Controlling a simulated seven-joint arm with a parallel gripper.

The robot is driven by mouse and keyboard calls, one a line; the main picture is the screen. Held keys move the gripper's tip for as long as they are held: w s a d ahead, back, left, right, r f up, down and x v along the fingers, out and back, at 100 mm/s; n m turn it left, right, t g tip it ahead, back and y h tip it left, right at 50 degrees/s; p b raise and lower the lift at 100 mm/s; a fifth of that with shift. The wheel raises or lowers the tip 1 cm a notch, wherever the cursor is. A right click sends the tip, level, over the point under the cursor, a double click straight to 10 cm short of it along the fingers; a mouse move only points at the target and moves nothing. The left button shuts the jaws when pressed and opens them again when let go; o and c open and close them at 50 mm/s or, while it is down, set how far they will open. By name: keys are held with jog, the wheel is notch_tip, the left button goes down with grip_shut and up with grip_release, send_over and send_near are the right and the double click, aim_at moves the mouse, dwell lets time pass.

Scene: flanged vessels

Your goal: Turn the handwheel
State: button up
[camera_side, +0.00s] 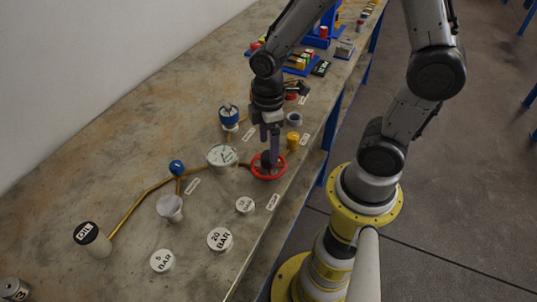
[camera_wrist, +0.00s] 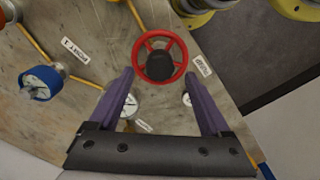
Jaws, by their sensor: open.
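The red handwheel (camera_side: 282,174) with a dark hub lies near the bench's right edge in the side view. In the wrist view the red handwheel (camera_wrist: 170,37) sits above and between my fingers, its spokes visible. My gripper (camera_side: 270,160) points down over the wheel, its purple fingertips near the hub. In the wrist view my gripper (camera_wrist: 160,80) is open, with nothing between the fingers. Whether the fingertips touch the wheel I cannot tell. The far part of the rim is partly hidden by the fingers in the side view.
A round gauge (camera_side: 222,156) stands left of the wheel, a yellow can (camera_side: 293,140) behind it. White discs labelled 12 BAR (camera_side: 245,205) and 20 BAR (camera_side: 220,240) lie in front. Bare bench (camera_side: 130,165) lies left.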

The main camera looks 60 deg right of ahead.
jog(key=shift+f, duration=2.25)
grip_shut()
